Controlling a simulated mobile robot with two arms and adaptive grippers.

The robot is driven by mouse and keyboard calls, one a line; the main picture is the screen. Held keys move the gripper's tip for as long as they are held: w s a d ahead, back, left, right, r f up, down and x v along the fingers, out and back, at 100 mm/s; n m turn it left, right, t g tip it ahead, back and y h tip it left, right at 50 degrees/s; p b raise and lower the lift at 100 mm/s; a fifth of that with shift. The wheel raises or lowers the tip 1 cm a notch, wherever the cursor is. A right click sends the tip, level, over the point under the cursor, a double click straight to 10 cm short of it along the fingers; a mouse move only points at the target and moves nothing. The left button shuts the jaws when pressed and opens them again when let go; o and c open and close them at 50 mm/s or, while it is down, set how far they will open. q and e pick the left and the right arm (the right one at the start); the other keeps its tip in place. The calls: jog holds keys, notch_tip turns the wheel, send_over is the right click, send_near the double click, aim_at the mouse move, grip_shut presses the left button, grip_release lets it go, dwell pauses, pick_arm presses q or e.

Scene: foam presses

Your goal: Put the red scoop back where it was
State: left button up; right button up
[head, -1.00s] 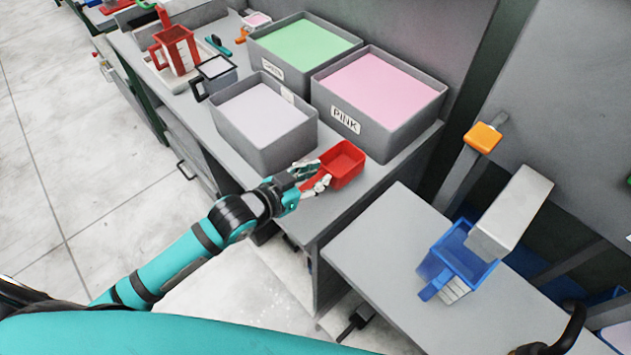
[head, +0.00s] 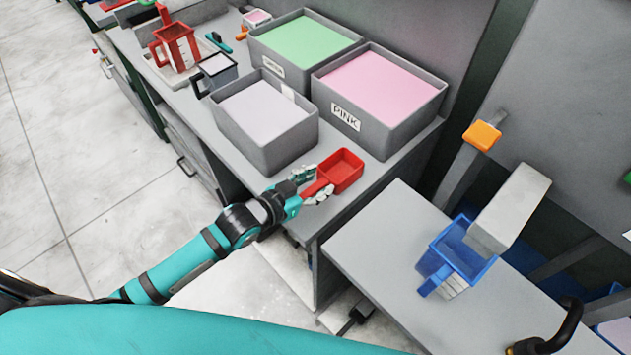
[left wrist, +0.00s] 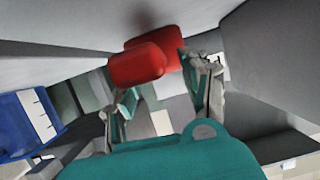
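The red scoop (head: 341,170) is at the near end of the grey bench, in front of the pink bin, its open tray facing up and its handle toward my left gripper. It looks to be on the bench top; the contact is hard to see. My left gripper (head: 311,187) has its fingers apart, on either side of the handle. In the left wrist view the scoop (left wrist: 137,66) shows ahead of the spread fingers of the left gripper (left wrist: 163,88), and I see no clear finger contact. My right gripper is out of view.
Bins of white (head: 264,112), green (head: 304,38) and pink (head: 380,88) material stand behind the scoop. A grey cup (head: 217,72) and a red-framed container (head: 176,45) are farther left. A blue box (head: 460,250) stands on the lower right table. The bench's front edge is close.

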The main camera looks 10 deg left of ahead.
pick_arm(q)
jog(key=shift+r, duration=0.15)
jog(key=b+v, duration=0.1)
jog(key=v, duration=1.1)
